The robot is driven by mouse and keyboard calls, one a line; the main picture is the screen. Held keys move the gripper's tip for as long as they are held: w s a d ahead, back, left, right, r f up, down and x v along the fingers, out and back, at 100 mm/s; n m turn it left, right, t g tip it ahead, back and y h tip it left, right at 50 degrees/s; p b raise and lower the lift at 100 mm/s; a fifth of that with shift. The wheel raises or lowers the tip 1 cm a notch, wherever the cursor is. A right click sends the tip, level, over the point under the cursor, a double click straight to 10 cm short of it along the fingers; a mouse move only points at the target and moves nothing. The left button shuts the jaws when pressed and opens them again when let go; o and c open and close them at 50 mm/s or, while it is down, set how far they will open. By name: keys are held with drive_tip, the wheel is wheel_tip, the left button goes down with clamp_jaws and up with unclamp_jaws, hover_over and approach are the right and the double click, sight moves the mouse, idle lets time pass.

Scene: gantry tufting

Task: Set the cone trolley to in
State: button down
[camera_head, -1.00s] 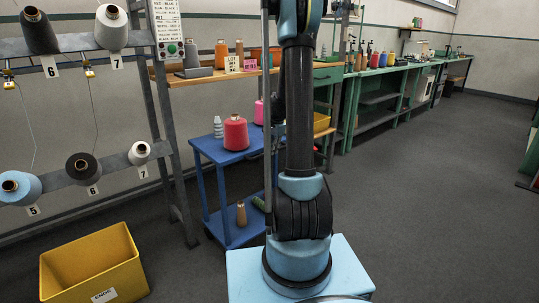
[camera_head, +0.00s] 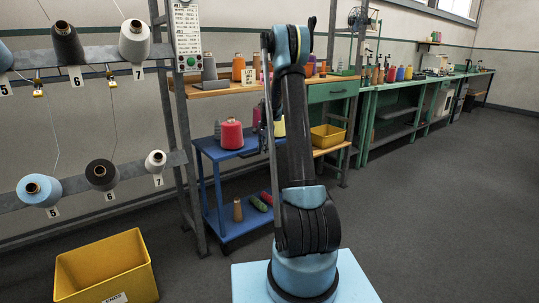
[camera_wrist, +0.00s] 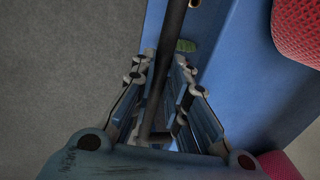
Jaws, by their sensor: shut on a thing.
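The cone trolley (camera_head: 207,149) is a blue two-shelf stand beside the wooden bench, behind my arm in the head view. A pink cone (camera_head: 231,134) and a grey cone stand on its top; a tan cone (camera_head: 238,210) and red and green ones are on its lower shelf. In the wrist view, my gripper (camera_wrist: 160,85) is shut on a dark bar (camera_wrist: 172,35) beside the blue trolley top (camera_wrist: 235,75). How the bar joins the trolley is hidden. In the head view my arm hides part of the trolley's right side.
A grey cone rack (camera_head: 185,160) stands left of the trolley. A yellow crate (camera_head: 105,268) lies on the floor at front left. A wooden bench (camera_head: 215,90) and green benches (camera_head: 395,90) line the wall. The floor at right is clear.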

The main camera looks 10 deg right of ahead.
sight(256, 146)
drive_tip(key=w+a, duration=0.1)
drive_tip(key=w, duration=0.2)
drive_tip(key=w+a, duration=0.1)
drive_tip(key=w, duration=0.1)
drive_tip(key=shift+w+a, duration=0.2)
drive_tip(key=shift+a, duration=0.15)
drive_tip(key=shift+w+a+r, duration=0.1)
drive_tip(key=shift+w+a, duration=0.05)
drive_tip(key=shift+w, duration=0.1)
drive_tip(key=shift+w+a, duration=0.1)
drive_tip(key=c, duration=1.6)
unclamp_jaws()
drive_tip(key=shift+o, duration=0.2)
drive_tip(key=shift+r, duration=0.15)
wheel_tip(256, 146, up, 11)
drive_tip(key=s+d, duration=0.1)
drive_tip(key=s, duration=0.1)
drive_tip(key=shift+r, duration=0.15)
drive_tip(key=shift+d, duration=0.1)
